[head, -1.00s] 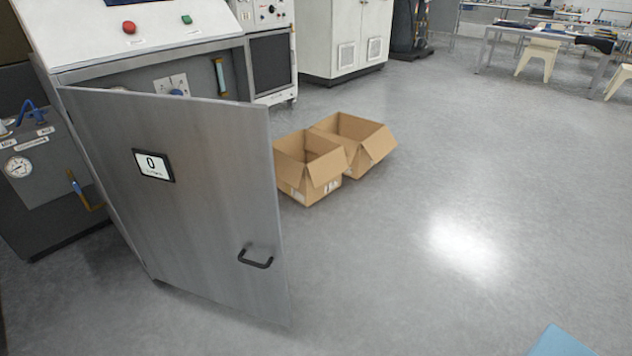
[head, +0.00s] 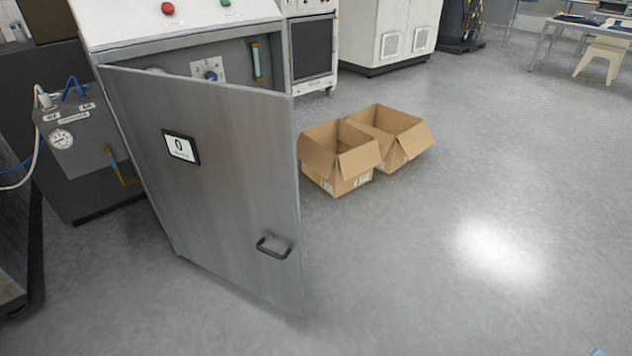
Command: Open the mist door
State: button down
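The mist door (head: 215,215) is a large grey metal door on the front of a grey cabinet. It stands ajar, swung out toward me with its hinge side at the left. A small white display (head: 181,147) reading 0 is on its upper left part. A black handle (head: 273,249) is near its lower right edge. My gripper is not in view, and nothing touches the handle.
Two open cardboard boxes (head: 336,182) stand on the floor right of the door. A grey unit with a gauge (head: 62,139) stands to the left. A white cabinet (head: 392,45) is behind. The floor (head: 430,260) in front and to the right is clear.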

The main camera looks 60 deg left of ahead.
aim_at(216, 161)
jog(key=i, duration=2.15)
jog(key=u, duration=3.6)
jog(key=i, duration=1)
